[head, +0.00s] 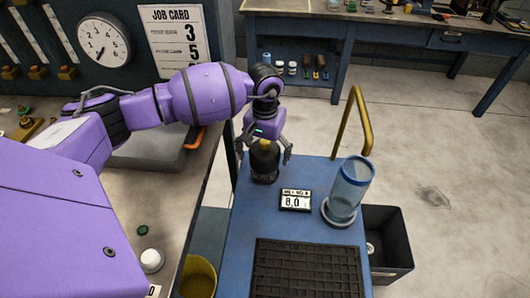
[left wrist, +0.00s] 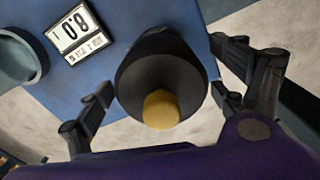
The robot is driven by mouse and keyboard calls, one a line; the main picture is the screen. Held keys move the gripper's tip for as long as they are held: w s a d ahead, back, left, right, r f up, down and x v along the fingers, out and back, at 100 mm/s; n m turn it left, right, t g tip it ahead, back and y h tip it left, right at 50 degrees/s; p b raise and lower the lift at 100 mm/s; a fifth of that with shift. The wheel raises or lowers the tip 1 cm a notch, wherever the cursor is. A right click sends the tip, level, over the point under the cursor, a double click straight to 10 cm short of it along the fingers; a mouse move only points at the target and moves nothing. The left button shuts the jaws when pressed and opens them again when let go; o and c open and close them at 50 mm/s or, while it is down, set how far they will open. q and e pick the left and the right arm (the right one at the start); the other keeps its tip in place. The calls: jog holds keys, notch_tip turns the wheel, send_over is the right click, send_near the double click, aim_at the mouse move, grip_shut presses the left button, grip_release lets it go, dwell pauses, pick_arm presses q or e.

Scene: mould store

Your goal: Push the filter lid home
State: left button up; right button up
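A black round body with a yellow knob on top, which I take to be the filter and its lid (head: 264,166), stands on the blue cart top (head: 235,240). My left gripper (head: 265,147) is directly above it, fingers spread to either side of the knob. In the left wrist view, the black lid (left wrist: 140,75) and its yellow knob (left wrist: 161,109) lie between the open fingers of my left gripper (left wrist: 160,100), with gaps on both sides. I cannot tell whether any gap lies under the lid. My right gripper is in neither view.
On the cart, a sign reading 8.0 (head: 296,200) and a clear blue cylinder (head: 348,190) stand to the right. A dark grid mat (head: 305,270) lies in front. A brass handle (head: 355,120) rises at the back. A black bin (head: 388,240) is beside the cart.

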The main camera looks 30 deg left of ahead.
pick_arm(q)
notch_tip(320, 180, up, 12)
jog(key=shift+r, duration=0.15)
dwell(0.5)
jog(key=shift+r, duration=0.1)
dwell(0.3)
